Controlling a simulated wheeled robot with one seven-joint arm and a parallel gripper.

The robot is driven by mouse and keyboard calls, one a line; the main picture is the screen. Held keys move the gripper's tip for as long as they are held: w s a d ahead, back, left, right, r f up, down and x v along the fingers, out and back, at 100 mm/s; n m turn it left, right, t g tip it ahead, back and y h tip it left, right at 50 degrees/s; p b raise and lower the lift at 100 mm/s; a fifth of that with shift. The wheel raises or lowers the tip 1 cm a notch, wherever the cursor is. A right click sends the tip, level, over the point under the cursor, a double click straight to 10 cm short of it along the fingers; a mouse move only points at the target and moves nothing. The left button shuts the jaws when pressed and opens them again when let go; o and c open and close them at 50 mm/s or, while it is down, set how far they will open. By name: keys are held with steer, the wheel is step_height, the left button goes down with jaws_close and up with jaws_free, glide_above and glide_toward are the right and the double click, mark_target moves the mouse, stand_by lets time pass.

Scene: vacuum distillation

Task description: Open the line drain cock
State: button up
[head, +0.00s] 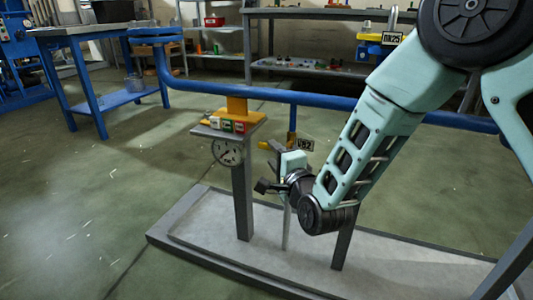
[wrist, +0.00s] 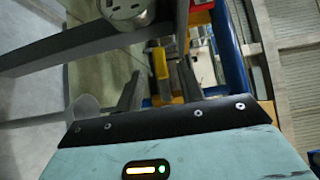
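A small cock with a yellow handle (head: 264,145) hangs below the blue pipe (head: 270,95), beside a black-and-white tag (head: 305,144). I take it to be the line drain cock. In the wrist view a yellow lever (wrist: 160,64) stands ahead between my dark fingers, apart from their tips as far as I can see. My gripper (wrist: 158,88) looks open and empty. In the head view my gripper (head: 268,184) is just below the yellow handle, partly hidden by my wrist. The cock's body is mostly hidden.
A round gauge (head: 228,151) hangs under a small shelf (head: 206,131) with coloured blocks, left of my gripper. Grey posts (head: 243,205) rise from a low grey tray (head: 200,222). The blue pipe crosses above. A blue workbench (head: 105,98) stands at the back left; the floor at left is clear.

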mark_target(267, 147)
steer(key=shift+b+x, duration=0.8)
steer(key=shift+x, duration=1.95)
jaws_close()
